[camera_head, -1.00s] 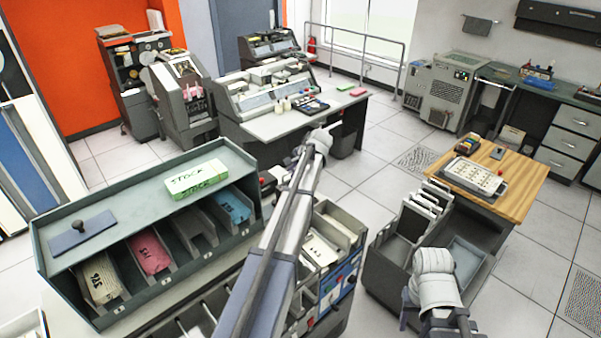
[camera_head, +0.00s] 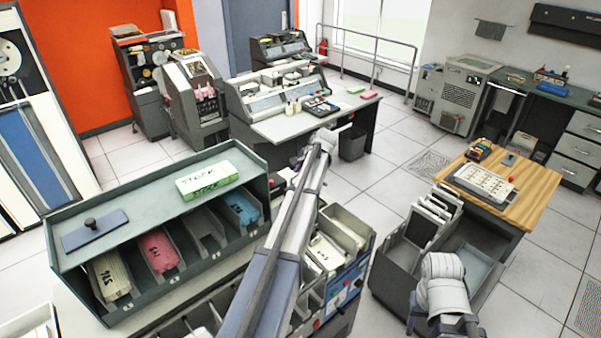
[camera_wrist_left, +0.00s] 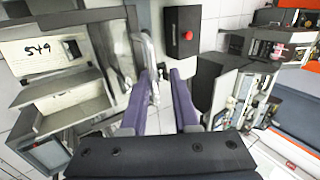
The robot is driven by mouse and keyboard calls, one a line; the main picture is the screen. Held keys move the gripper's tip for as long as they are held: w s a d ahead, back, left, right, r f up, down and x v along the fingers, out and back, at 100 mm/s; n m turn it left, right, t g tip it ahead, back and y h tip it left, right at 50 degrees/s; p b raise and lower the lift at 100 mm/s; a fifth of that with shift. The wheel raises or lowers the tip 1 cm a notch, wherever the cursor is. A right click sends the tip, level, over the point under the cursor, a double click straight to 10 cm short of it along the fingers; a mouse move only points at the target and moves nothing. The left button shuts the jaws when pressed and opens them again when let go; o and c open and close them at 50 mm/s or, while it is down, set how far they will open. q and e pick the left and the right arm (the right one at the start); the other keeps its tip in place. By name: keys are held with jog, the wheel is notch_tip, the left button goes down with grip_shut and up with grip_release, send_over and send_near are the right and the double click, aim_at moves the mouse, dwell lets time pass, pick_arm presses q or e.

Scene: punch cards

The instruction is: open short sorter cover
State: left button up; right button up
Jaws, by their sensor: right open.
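The left arm reaches across the middle of the head view, over a grey machine with card pockets (camera_head: 345,232) and a blue control panel. I cannot tell for sure which part is the short sorter's cover. My left gripper (camera_wrist_left: 160,75) shows two purple fingers with a gap between them in the left wrist view. A silvery curved bar (camera_wrist_left: 148,50) stands by the left fingertip; I cannot tell whether they touch. In the head view the left fingers are hidden at the arm's far end. My right gripper (camera_head: 443,322) is at the bottom right, partly cut off.
A green rack (camera_head: 115,208) holding cards stands at left, with a STOCK box (camera_head: 208,180) on top. A wooden-topped desk (camera_head: 530,205) is at right.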

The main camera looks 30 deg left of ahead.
pick_arm(q)
jog(key=shift+s+d+r, duration=0.25)
jog(key=shift+s+d, duration=0.05)
jog(key=shift+d, duration=0.25)
jog(key=s+d, duration=0.3)
jog(key=d, duration=0.7)
jog(key=shift+s+d, duration=0.3)
jog(key=shift+s, duration=0.05)
pick_arm(e)
jog(key=shift+r, duration=0.3)
